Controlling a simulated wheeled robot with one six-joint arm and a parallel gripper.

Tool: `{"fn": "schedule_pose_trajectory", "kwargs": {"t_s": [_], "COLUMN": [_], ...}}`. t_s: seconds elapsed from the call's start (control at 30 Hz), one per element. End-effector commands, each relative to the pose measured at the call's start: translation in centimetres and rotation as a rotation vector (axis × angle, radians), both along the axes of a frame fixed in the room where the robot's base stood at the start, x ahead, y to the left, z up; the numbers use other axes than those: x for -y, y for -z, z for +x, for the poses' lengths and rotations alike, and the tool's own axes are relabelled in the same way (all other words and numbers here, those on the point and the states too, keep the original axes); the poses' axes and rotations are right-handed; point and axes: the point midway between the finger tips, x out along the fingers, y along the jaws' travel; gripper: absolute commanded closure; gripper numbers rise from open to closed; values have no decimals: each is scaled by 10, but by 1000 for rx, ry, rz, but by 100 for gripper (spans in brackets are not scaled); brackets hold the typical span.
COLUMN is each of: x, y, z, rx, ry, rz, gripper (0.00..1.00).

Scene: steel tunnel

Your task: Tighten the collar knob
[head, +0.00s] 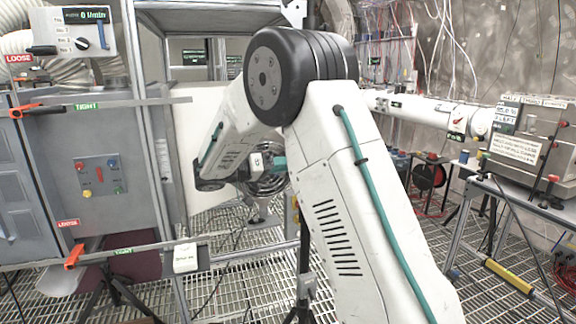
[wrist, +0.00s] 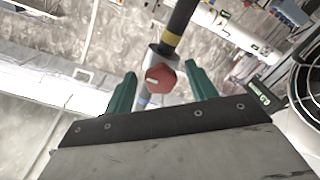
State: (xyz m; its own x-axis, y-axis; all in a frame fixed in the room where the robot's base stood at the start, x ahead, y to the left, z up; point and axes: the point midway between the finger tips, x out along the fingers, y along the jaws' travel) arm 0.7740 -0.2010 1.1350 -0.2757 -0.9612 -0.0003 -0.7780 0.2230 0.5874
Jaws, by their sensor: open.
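The red collar knob (wrist: 160,79) faces the camera near the middle of the wrist view. It sits on a grey collar (wrist: 166,54) around a slanting pole (wrist: 182,16) with a black upper part, a yellow band and a blue band below. My gripper (wrist: 160,69) is open, and its two green fingers stand apart on either side of the knob in the picture. I see no finger touching the knob, and cannot tell how far off in depth it is. In the head view my arm largely hides the gripper; a green part of it (head: 279,162) shows. The knob is not discernible there.
A round fan (wrist: 306,90) is close at the right of the wrist view. In the head view, a grey cabinet (head: 95,135) with orange-handled levers stands left. A white pipe (head: 425,107) and an equipment table (head: 540,195) are right. Grating floor shows between.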

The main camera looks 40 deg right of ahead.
Motion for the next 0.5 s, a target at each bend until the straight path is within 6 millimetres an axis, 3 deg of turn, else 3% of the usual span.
{"fn": "schedule_pose_trajectory", "kwargs": {"t_s": [0.3,0.5], "x": [-52,-67], "y": [1,0], "z": [15,19], "rx": [-1,0], "ry": [-3,-1], "rz": [0,0], "gripper": [44,44]}}
